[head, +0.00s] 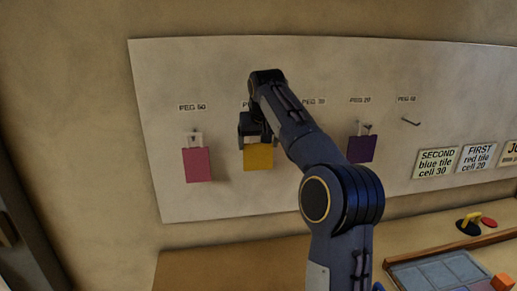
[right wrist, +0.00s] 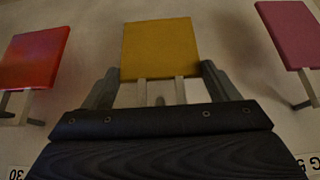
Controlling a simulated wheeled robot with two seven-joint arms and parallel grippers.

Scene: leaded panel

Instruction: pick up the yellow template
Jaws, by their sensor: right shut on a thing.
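The yellow template (head: 258,157) is a flat square at the white wall panel, between the pink and dark purple ones. My right gripper (head: 256,136) is at its upper part, with the arm reaching in from below right. In the right wrist view the yellow template (right wrist: 160,48) shows with pale hanger strips at its lower edge. The right gripper's fingers (right wrist: 160,82) stand on either side of it and are shut on it. Whether it still rests on its peg is hidden. My left gripper is not in view.
A pink template (head: 197,164) and a purple template (head: 361,148) hang nearby. A red template (right wrist: 36,56) shows only in the right wrist view. A bare peg (head: 411,122) is at right. Cards (head: 436,163), a blue tray (head: 436,270) and an orange block (head: 502,282) lie right.

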